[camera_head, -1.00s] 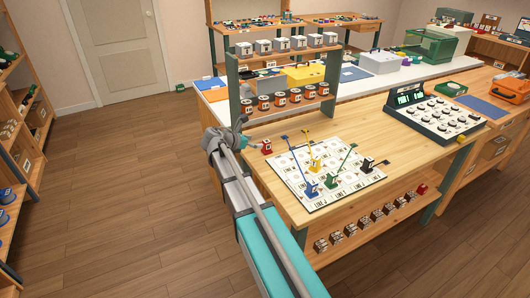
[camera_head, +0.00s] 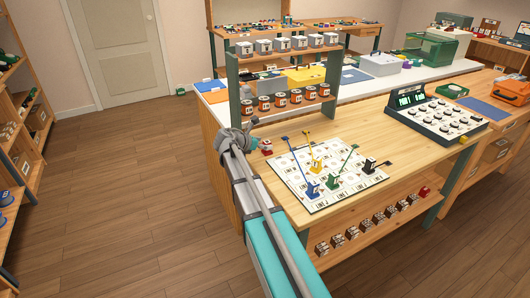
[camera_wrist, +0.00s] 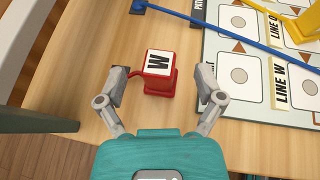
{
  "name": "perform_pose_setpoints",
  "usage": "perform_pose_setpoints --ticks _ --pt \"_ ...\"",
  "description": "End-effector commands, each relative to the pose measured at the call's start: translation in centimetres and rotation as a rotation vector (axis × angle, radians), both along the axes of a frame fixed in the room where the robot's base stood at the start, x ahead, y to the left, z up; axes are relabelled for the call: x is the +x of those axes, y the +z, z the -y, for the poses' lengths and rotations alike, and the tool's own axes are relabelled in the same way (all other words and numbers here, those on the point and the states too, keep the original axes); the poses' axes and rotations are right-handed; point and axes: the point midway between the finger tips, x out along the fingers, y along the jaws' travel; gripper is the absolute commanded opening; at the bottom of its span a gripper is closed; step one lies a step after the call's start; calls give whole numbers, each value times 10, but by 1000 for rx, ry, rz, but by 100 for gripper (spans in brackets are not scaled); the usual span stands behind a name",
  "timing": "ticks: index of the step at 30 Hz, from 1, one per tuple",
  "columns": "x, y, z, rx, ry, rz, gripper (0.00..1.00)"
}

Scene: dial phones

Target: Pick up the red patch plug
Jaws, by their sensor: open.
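The red patch plug (camera_wrist: 159,83) stands on the wooden table in the wrist view, with a white top marked W. My gripper (camera_wrist: 161,86) is open, with one finger on each side of the plug and a gap on both sides. In the head view the red plug (camera_head: 266,147) sits at the table's left part, left of the white patch board (camera_head: 318,201). My gripper (camera_head: 252,124) shows there at the end of my arm, close to the plug; its fingers are small and partly hidden.
On the board stand a blue plug (camera_head: 313,189), a green plug (camera_head: 333,181), a yellow plug (camera_head: 316,165) and a black plug (camera_head: 369,165). In the wrist view, a blue cord (camera_wrist: 215,27) runs past the plug's far side. A shelf post (camera_head: 234,95) rises close behind my gripper.

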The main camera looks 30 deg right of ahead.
Motion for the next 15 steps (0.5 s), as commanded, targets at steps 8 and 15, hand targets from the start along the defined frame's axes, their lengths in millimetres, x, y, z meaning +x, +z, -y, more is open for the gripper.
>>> perform_pose_setpoints --ticks 8,15 --pt "4 -9 18 0 0 0 86" --pt "4 -9 18 0 0 0 86"
